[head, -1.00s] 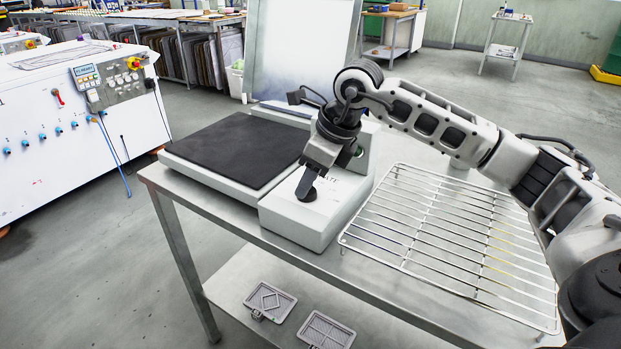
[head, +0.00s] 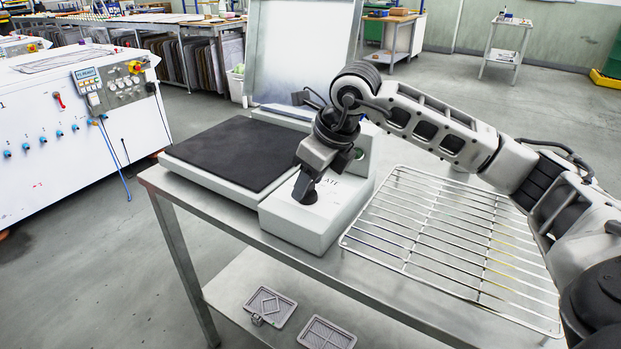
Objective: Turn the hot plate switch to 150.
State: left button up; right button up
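The hot plate has a flat black heating surface (head: 235,152) and a pale control box (head: 310,225) in front of it, on a metal table. My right gripper (head: 305,192) points down at the top of the control box, where the dark switch sits. The fingertips are at the switch and mostly hide it, so its pointer and the number scale cannot be read. Part of some lettering shows just right of the fingers. The finger gap is not clear, so I cannot tell whether the fingers grip the switch. My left gripper is not in view.
A wire rack (head: 450,240) lies on the table right of the control box, under my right arm. A white upright panel (head: 300,50) stands behind the hot plate. Two small grey trays (head: 270,305) lie on the lower shelf. A white machine (head: 75,130) stands at left.

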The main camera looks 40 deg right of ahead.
jog(key=shift+o, duration=0.9)
jog(key=v, duration=1.6)
jog(key=shift+s, duration=0.1)
jog(key=shift+r+p, duration=0.1)
jog(key=shift+p, duration=0.2)
